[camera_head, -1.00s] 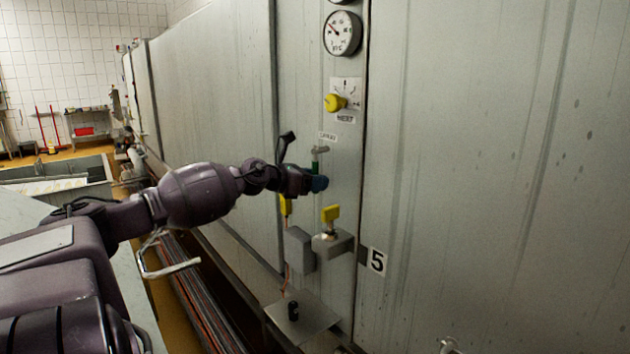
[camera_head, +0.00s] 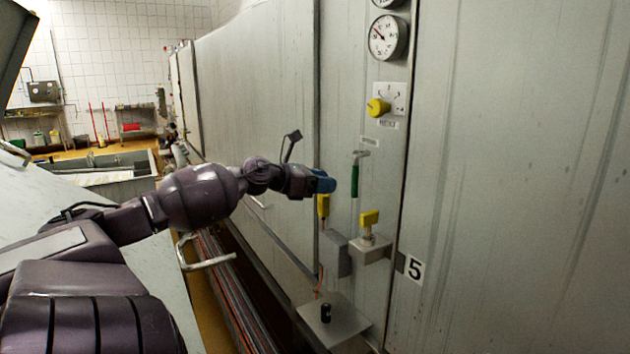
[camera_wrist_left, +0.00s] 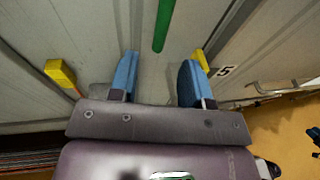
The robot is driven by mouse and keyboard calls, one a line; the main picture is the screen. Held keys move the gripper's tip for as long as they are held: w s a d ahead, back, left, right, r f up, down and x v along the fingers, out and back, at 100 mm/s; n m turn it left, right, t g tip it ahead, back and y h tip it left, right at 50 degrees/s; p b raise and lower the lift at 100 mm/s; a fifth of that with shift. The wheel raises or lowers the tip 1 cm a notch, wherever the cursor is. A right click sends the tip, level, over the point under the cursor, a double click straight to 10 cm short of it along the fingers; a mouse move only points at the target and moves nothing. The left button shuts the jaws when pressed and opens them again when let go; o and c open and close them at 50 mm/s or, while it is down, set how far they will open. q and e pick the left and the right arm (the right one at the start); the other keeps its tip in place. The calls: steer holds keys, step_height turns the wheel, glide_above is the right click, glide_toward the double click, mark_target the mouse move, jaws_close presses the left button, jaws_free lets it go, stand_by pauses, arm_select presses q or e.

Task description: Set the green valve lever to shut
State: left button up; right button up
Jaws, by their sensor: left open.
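The green valve lever (camera_head: 355,181) hangs straight down from its grey pivot on the steel wall panel, under a small label. My left gripper (camera_head: 326,182) is to the left of the lever in the head view, with a gap between them. In the left wrist view the two blue fingers of the left gripper (camera_wrist_left: 158,70) stand apart with nothing between them. The green lever (camera_wrist_left: 164,22) shows beyond the fingertips, roughly in line with the gap. My right gripper is not in view.
A yellow knob (camera_head: 378,107) and a gauge (camera_head: 388,37) are above the lever. A yellow-handled valve (camera_head: 369,218) on a grey box and another yellow handle (camera_head: 323,205) are below. A small shelf (camera_head: 345,322) juts out lower down. The wall right of the panel is bare.

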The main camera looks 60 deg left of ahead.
arm_select(q)
steer(key=shift+v, duration=1)
